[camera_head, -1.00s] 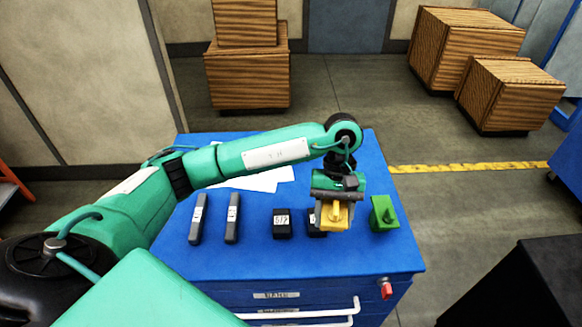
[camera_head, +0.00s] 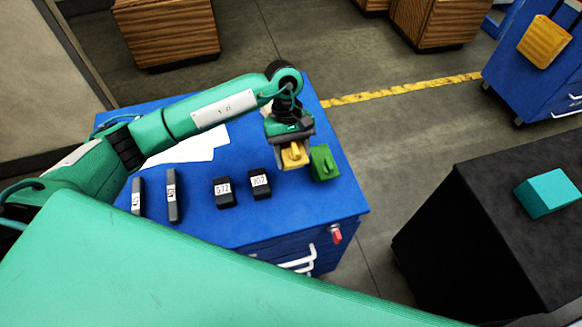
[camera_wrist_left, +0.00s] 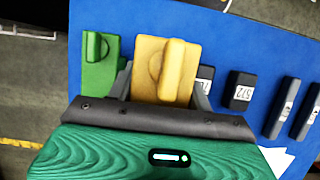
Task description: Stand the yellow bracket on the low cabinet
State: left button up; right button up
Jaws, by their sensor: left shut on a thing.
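The yellow bracket (camera_head: 293,155) is held in my left gripper (camera_head: 291,148), whose fingers are shut on it. It is over the blue drawer cabinet, just left of a green bracket (camera_head: 325,164); whether it touches the top I cannot tell. In the left wrist view the yellow bracket (camera_wrist_left: 164,72) sits between the fingers, with the green bracket (camera_wrist_left: 98,65) to its left. A low black cabinet (camera_head: 500,240) stands at the right; whether it is the named low cabinet I cannot tell. My right gripper is out of view.
On the blue drawer cabinet (camera_head: 205,222) lie several dark labelled blocks (camera_head: 223,192) and white paper (camera_head: 195,150). A teal block (camera_head: 548,197) is on the black cabinet, with bare top around it. Another blue cabinet (camera_head: 530,75) with an orange-yellow box stands far right.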

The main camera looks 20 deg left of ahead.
pick_arm(q)
notch_tip(320, 180, down, 5)
jog(key=shift+r+p, duration=0.15)
jog(key=shift+p, duration=0.4)
notch_tip(320, 180, down, 3)
jog(key=shift+f+p, duration=0.2)
jog(key=shift+p, duration=0.45)
jog(key=shift+f, duration=0.4)
jog(key=shift+f+b, duration=0.2)
jog(key=shift+b, duration=0.15)
jog(key=o, duration=1.3)
jog(key=shift+r, duration=0.1)
